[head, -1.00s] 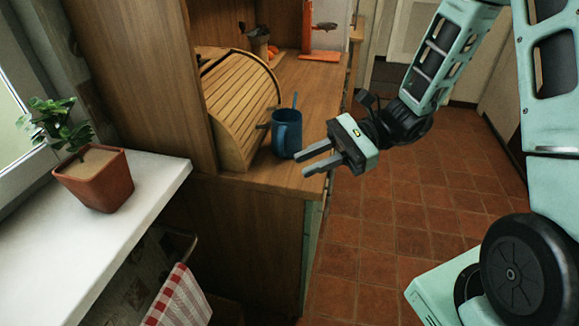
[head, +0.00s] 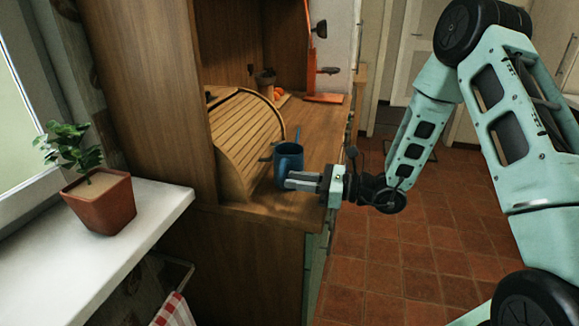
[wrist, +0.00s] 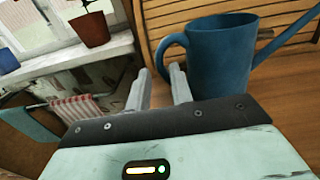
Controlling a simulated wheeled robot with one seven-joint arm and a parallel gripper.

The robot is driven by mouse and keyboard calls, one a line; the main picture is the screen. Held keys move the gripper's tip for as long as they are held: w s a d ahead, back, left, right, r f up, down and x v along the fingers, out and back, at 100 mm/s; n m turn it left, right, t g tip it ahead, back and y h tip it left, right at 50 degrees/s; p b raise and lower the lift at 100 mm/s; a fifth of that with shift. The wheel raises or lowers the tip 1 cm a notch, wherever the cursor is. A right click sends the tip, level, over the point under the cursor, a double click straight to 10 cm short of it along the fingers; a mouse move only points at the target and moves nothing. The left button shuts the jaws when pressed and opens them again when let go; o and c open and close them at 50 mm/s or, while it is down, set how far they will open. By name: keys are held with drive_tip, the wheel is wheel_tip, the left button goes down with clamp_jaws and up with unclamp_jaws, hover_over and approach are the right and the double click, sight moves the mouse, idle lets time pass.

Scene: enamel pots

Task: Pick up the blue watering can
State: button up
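The blue watering can (head: 288,160) stands upright on the wooden counter, beside the slatted roll-top box. In the wrist view the watering can (wrist: 222,58) shows its loop handle on the left and its spout rising to the right. My gripper (head: 289,180) is level with the can's lower part, and its fingers overlap the can in the head view. In the wrist view my gripper (wrist: 161,71) is open, with a gap between the fingers. The right fingertip is close to the handle and partly covers it. I cannot tell whether they touch.
The wooden roll-top box (head: 245,135) stands close on the can's left. A potted plant (head: 100,200) sits on the white sill at left. Tiled floor is free right of the counter.

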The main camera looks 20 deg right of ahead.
drive_tip(key=shift+p+x, duration=0.6)
drive_tip(key=shift+x, duration=2.45)
drive_tip(key=shift+w+d+r, duration=0.1)
drive_tip(key=shift+r, duration=0.15)
clamp_jaws()
